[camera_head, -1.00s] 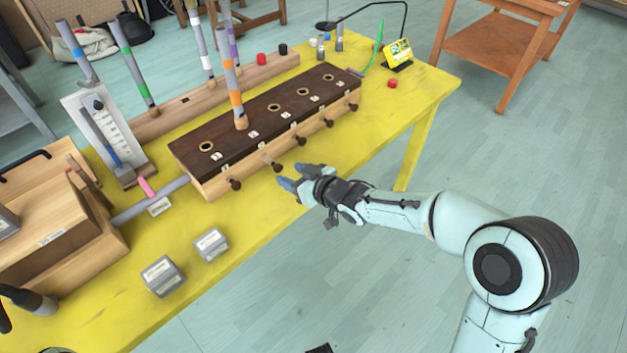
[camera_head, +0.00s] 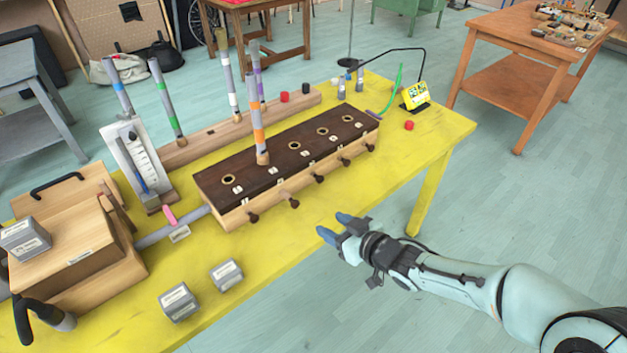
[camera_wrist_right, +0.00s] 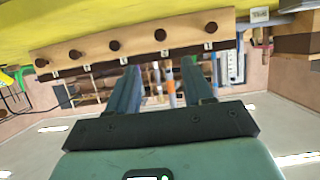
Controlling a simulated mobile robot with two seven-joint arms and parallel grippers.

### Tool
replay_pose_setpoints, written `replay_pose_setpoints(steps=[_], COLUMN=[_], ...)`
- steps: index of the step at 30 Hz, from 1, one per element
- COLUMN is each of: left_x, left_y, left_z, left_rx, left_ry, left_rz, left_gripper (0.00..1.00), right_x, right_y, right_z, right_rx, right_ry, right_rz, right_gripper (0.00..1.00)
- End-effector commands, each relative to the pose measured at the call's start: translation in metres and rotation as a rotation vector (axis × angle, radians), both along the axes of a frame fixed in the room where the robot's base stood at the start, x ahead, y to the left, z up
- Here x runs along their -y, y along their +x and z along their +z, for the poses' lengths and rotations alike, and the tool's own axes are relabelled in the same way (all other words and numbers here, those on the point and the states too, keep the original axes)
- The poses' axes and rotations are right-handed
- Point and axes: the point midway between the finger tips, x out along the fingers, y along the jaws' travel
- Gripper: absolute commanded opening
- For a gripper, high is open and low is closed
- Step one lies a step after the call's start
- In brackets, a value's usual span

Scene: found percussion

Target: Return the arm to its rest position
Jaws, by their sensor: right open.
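My right gripper (camera_head: 335,229) is open and empty, with blue-grey fingertips. It is just off the front edge of the yellow table (camera_head: 110,325), in front of the wooden box with the dark top (camera_head: 280,160). In the right wrist view the two fingers (camera_wrist_right: 165,85) are apart with nothing between them. The box's front with its row of dark knobs (camera_wrist_right: 115,45) shows beyond them, upside down. My right arm reaches in from the lower right. My left gripper does not show.
Two grey blocks (camera_head: 179,302) lie near the table's front edge. A tube with an orange band (camera_head: 258,135) stands on the box. A wooden case (camera_head: 75,255) is at left, a yellow device (camera_head: 415,96) at the far right end. The floor (camera_head: 540,210) right of the table is clear.

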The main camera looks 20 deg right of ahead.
Motion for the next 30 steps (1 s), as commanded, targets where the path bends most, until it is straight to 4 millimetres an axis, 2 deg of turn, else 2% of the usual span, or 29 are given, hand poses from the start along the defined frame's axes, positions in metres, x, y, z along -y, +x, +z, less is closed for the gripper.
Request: replay_pose_setpoints(steps=[4, 7, 8, 11, 13, 15, 17, 18, 21, 24, 27, 30], left_x=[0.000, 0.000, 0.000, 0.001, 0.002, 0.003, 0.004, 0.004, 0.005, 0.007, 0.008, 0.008], left_y=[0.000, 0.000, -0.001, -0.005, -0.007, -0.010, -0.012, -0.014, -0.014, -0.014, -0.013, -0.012], left_z=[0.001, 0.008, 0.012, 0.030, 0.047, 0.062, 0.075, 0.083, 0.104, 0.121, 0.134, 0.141], left_rx=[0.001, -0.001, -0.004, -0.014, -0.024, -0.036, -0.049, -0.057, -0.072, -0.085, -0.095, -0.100], left_ry=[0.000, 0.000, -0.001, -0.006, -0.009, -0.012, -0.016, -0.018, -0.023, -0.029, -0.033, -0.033], left_rz=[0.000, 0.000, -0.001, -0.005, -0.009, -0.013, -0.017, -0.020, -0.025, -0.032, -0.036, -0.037], left_gripper=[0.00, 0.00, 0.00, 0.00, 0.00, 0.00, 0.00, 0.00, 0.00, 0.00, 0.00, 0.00], right_x=[0.000, -0.002, -0.003, -0.009, -0.015, -0.022, -0.029, -0.035, -0.049, -0.064, -0.076, -0.083], right_y=[0.000, -0.001, -0.002, -0.011, -0.027, -0.050, -0.076, -0.096, -0.151, -0.204, -0.247, -0.274], right_z=[-0.001, -0.013, -0.021, -0.061, -0.099, -0.138, -0.169, -0.187, -0.224, -0.244, -0.252, -0.255], right_rx=[-0.003, -0.047, -0.075, -0.214, -0.349, -0.496, -0.625, -0.711, -0.922, -1.108, -1.247, -1.331], right_ry=[0.001, 0.018, 0.028, 0.078, 0.119, 0.157, 0.185, 0.200, 0.231, 0.247, 0.253, 0.253], right_rz=[-0.001, -0.010, -0.017, -0.055, -0.096, -0.143, -0.184, -0.211, -0.278, -0.335, -0.378, -0.402], right_gripper=[0.51, 0.51, 0.51, 0.51, 0.51, 0.51, 0.51, 0.51, 0.51, 0.51, 0.51, 0.51])
